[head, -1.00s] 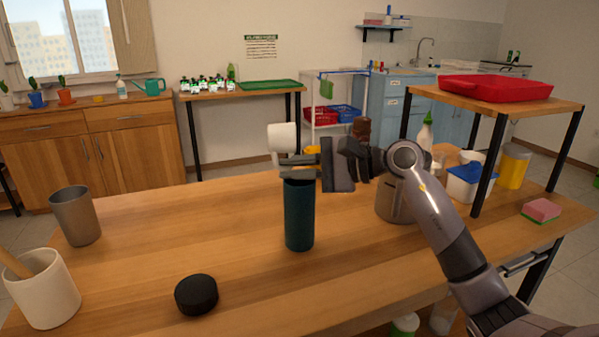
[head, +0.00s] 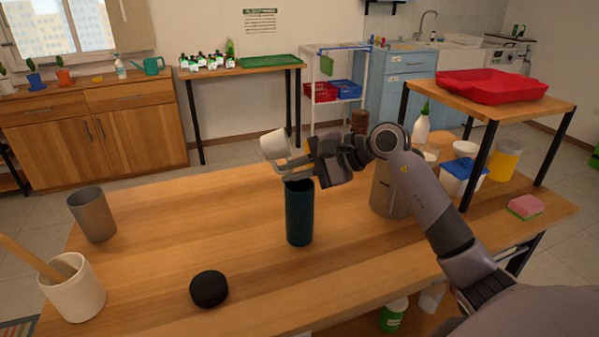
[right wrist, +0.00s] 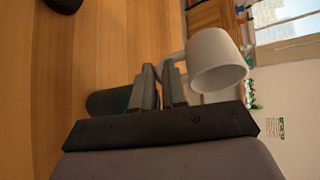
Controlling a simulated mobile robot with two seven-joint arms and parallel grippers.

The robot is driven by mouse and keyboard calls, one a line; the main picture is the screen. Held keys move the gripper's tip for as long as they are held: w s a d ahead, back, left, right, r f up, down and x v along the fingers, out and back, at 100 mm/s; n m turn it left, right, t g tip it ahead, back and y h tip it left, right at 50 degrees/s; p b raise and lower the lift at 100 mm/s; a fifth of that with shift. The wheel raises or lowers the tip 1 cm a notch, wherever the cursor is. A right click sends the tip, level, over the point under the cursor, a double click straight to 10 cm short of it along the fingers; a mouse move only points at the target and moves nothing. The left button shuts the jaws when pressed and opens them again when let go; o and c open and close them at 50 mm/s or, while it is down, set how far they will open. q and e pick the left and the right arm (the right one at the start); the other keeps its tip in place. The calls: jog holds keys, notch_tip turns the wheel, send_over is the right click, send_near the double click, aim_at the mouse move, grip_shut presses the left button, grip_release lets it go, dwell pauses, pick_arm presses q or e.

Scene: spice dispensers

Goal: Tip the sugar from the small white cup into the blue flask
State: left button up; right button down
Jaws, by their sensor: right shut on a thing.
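The small white cup (head: 276,146) is in the air above the blue flask and slightly to its left in the head view. The cup is tilted. My right gripper (head: 290,167) is shut on the cup's handle side. The right wrist view shows the cup (right wrist: 217,62) beside the fingertips (right wrist: 166,68). The blue flask (head: 299,215), a dark teal cylinder, stands upright on the table just below the gripper. It also shows partly behind the fingers in the wrist view (right wrist: 106,101). My left gripper is not in view.
A black puck (head: 209,289) lies in front left of the flask. A grey-brown cup (head: 92,214) and a cream crock (head: 74,290) stand at the left. A metallic canister (head: 388,190) is close behind my right arm. A raised shelf with a red tray (head: 490,86) stands right.

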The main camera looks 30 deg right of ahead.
jog(key=shift+w+a+f+n+g+h+p, duration=0.15)
jog(key=shift+n+g+h+p, duration=0.1)
jog(key=shift+g+h+p, duration=0.75)
jog(key=shift+a+f+n+g+h+p, duration=0.15)
jog(key=shift+g+h+p, duration=0.45)
jog(key=shift+h+p, duration=0.75)
jog(key=shift+w+a+f+n+g+h+p, duration=0.15)
jog(key=shift+n+g+h+p, duration=0.15)
jog(key=shift+g+h+p, duration=0.7)
jog(key=shift+w+a+r+n+g+h+p, duration=0.15)
jog(key=shift+w+a+g+h, duration=0.25)
jog(key=shift+a+h, duration=0.35)
jog(key=shift+w+a+r+n+g+h+p, duration=0.1)
jog(key=shift+w+a+r+g+h, duration=0.1)
jog(key=shift+w+a+g+h, duration=0.5)
jog(key=shift+a+r+n+g+h+p, duration=0.15)
jog(key=shift+a+h, duration=0.4)
jog(key=shift+h, duration=0.45)
notch_tip(320, 180, up, 5)
